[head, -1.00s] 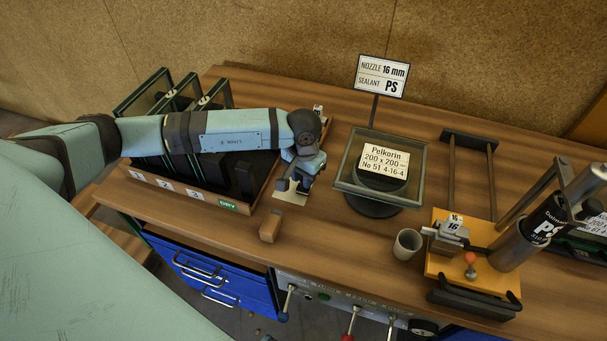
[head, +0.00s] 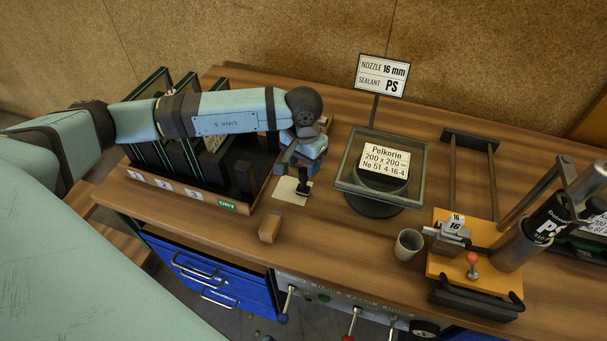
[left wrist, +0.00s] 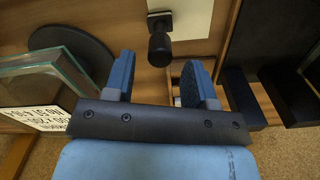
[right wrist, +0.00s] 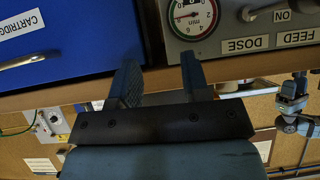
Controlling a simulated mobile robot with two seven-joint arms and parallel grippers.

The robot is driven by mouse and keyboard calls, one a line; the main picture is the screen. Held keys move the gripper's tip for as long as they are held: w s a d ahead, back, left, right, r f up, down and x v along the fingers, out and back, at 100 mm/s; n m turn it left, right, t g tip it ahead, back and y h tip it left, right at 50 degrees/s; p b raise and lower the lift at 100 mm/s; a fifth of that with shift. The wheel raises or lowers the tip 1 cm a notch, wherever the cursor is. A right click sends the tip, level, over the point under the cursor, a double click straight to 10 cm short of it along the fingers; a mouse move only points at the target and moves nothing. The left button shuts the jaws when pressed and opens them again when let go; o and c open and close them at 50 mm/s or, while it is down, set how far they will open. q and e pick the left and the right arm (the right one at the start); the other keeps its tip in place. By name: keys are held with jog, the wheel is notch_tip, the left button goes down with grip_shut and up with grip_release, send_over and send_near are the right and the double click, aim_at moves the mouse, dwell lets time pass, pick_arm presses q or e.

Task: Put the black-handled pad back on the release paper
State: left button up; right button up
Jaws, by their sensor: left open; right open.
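The black-handled pad (head: 303,186) stands on the pale release paper (head: 287,193), near its right edge. The left wrist view shows the black handle (left wrist: 159,48) upright on the paper (left wrist: 190,18), just beyond my fingertips. My left gripper (left wrist: 158,75) is open and empty, apart from the handle; in the head view it hangs just behind and above the pad. My right gripper (right wrist: 160,75) is open and empty, in front of the bench's control panel, and is out of the head view.
A wooden block (head: 270,227) sits in front of the paper. The rack of glass frames (head: 180,190) is to the left. A glass unit on a round black stand (head: 372,207) is to the right, then a cup (head: 407,243) and the orange sealant station (head: 450,265).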

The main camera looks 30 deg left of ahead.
pick_arm(q)
notch_tip(320, 180, up, 7)
jog(key=shift+r+b, duration=0.1)
jog(key=shift+b, duration=0.3)
dwell(0.4)
